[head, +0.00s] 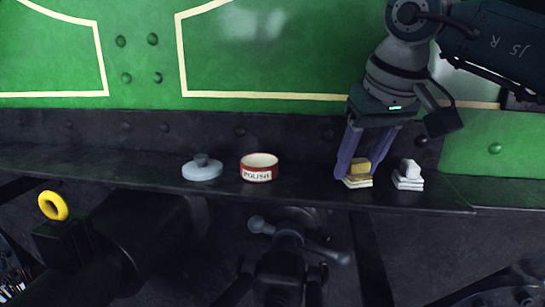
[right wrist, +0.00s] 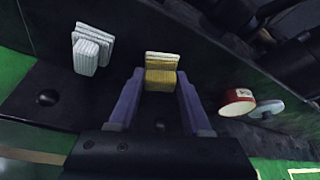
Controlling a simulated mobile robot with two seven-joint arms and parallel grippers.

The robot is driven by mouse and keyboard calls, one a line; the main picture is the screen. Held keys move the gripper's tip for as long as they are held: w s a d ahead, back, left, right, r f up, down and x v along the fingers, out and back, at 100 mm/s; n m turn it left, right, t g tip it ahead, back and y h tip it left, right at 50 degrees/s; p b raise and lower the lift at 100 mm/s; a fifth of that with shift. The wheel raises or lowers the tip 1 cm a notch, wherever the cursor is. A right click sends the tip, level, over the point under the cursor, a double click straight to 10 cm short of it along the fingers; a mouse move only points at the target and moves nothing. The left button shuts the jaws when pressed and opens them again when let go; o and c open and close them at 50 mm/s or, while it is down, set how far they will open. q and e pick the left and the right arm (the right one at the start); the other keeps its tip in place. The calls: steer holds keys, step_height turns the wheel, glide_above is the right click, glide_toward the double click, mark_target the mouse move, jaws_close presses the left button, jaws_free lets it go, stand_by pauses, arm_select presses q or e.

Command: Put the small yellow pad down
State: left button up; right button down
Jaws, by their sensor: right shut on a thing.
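The small yellow pad (head: 360,166) has a yellow block on top and pale layers underneath. My right gripper (head: 354,170) points down at the dark ledge, with its purple fingers on both sides of the pad, shut on it. In the right wrist view the yellow pad (right wrist: 160,78) sits between the fingertips (right wrist: 160,74). It is upright at the ledge; I cannot tell whether its underside touches. My left gripper is not in view.
On the dark ledge (head: 110,163) a white pad (head: 409,178) stands just right of the yellow one. A red polish tin (head: 259,169) and a grey knobbed lid (head: 202,170) are to the left. The green riveted panel (head: 270,50) rises behind. Free ledge lies between tin and gripper.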

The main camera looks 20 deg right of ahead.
steer(key=shift+f, duration=0.2)
steer(key=shift+c, duration=1.7)
jaws_free()
steer(key=shift+r, duration=0.1)
steer(key=shift+r, duration=0.2)
steer(key=p+v, duration=0.2)
steer(key=v, duration=1)
steer(key=shift+a+f, duration=0.1)
